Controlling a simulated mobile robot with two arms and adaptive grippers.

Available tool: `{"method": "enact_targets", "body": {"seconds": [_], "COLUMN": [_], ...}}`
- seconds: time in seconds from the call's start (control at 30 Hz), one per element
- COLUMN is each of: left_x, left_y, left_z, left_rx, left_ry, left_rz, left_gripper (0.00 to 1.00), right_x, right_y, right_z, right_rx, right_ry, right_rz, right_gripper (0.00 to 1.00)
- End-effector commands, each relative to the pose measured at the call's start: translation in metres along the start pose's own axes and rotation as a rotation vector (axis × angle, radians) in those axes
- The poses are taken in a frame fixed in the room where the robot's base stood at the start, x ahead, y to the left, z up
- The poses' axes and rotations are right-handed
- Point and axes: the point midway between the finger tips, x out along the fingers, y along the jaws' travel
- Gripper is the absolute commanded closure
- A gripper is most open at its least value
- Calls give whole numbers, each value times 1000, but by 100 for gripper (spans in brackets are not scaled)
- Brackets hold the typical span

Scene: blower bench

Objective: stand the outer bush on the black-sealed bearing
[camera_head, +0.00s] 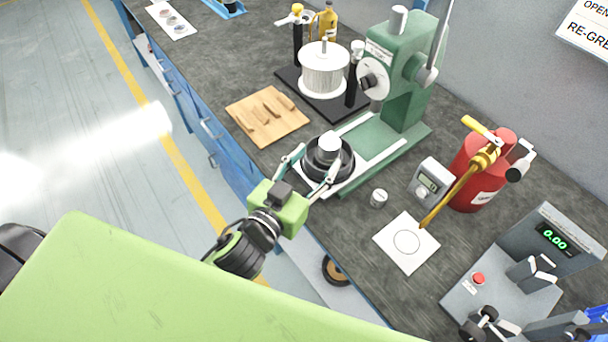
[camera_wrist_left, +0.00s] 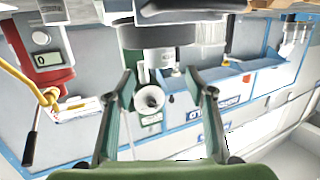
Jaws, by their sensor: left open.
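A silver cylinder, which looks like the bush (camera_head: 330,147), stands upright on a wide black ring-shaped part, probably the black-sealed bearing (camera_head: 319,166), on the green press base. My left gripper (camera_head: 308,178) is open beside this stack, its fingers reaching toward it at the near side. I cannot tell whether the fingers touch anything. My right gripper is not clearly in view.
The green press (camera_head: 402,85) rises behind the stack. A small silver part (camera_head: 378,198) and a white card (camera_head: 400,250) lie to the right, near a red canister (camera_head: 485,170). A wooden tray (camera_head: 262,131) and a white pot (camera_head: 324,72) stand farther back.

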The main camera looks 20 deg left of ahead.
Motion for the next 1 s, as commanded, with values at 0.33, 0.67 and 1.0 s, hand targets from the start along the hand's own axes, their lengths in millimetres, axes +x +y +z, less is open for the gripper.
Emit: {"method": "enact_targets", "body": {"seconds": [0.33,0.67,1.0], "left_x": [-42,-46,-46], "left_y": [0,0,0], "left_z": [1,-1,0], "left_rx": [-1,0,0], "left_ry": [-1,0,0], "left_rz": [0,-1,-1], "left_gripper": [50,50,50], "right_x": [10,10,10], "right_y": [-2,-2,-2], "right_z": [0,0,0], "right_rx": [2,2,1], "right_ry": [1,1,1], "right_rz": [-2,-2,-2], "right_gripper": [60,60,60]}}
